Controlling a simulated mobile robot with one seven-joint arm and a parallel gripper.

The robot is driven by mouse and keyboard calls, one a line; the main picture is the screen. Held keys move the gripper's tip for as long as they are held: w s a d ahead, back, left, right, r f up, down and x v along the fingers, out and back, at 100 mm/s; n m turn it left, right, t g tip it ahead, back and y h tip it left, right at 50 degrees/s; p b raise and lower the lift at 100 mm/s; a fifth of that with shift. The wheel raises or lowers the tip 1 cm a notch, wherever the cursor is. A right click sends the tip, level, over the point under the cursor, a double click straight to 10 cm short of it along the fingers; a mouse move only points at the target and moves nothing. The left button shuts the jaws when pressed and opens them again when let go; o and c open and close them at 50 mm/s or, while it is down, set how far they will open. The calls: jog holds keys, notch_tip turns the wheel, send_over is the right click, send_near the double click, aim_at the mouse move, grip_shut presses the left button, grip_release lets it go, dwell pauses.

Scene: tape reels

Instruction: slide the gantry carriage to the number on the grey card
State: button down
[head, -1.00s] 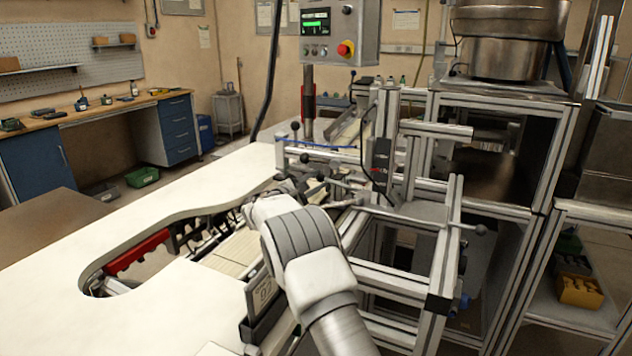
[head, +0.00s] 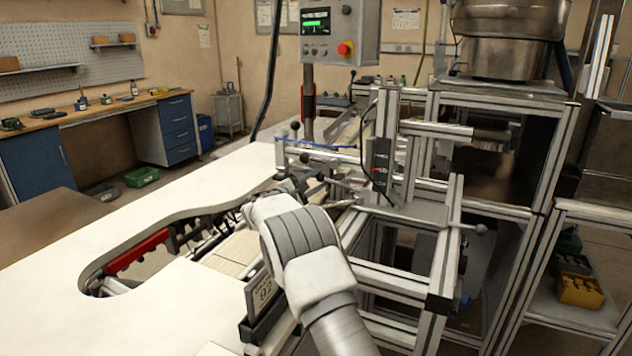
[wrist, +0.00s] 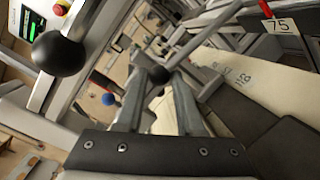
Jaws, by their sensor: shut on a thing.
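In the wrist view my gripper (wrist: 159,82) has its two fingers closed on a dark round knob (wrist: 159,75). In the head view my own arm hides the fingers and most of what they hold. The metal gantry (head: 408,212) stands just beyond my wrist, with a dark box (head: 380,162) mounted upright on it. A grey-framed card (head: 264,288) stands left of my forearm; its two digits look like 92 but are small. In the wrist view a pale plate reading 75 (wrist: 278,25) sits at the upper right, below a red pointer (wrist: 265,8).
A large white table (head: 150,225) with a curved cut-out lies to the left. A control box with a red button (head: 345,48) stands behind. A metal frame with a bowl (head: 505,60) rises on the right. Another black ball knob (wrist: 60,52) is near the wrist camera.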

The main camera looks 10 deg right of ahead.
jog(key=s+d+b+v, duration=0.1)
jog(key=b+v, duration=0.2)
jog(key=v, duration=0.6)
jog(key=shift+s+a+r, duration=0.15)
jog(key=shift+s+r, duration=0.1)
jog(key=shift+s, duration=0.15)
jog(key=c, duration=0.6)
grip_release()
jog(key=shift+f, duration=0.1)
jog(key=p+v, duration=0.1)
jog(key=v, duration=1.6)
jog(key=shift+s+a, duration=0.1)
jog(key=shift+s, duration=0.1)
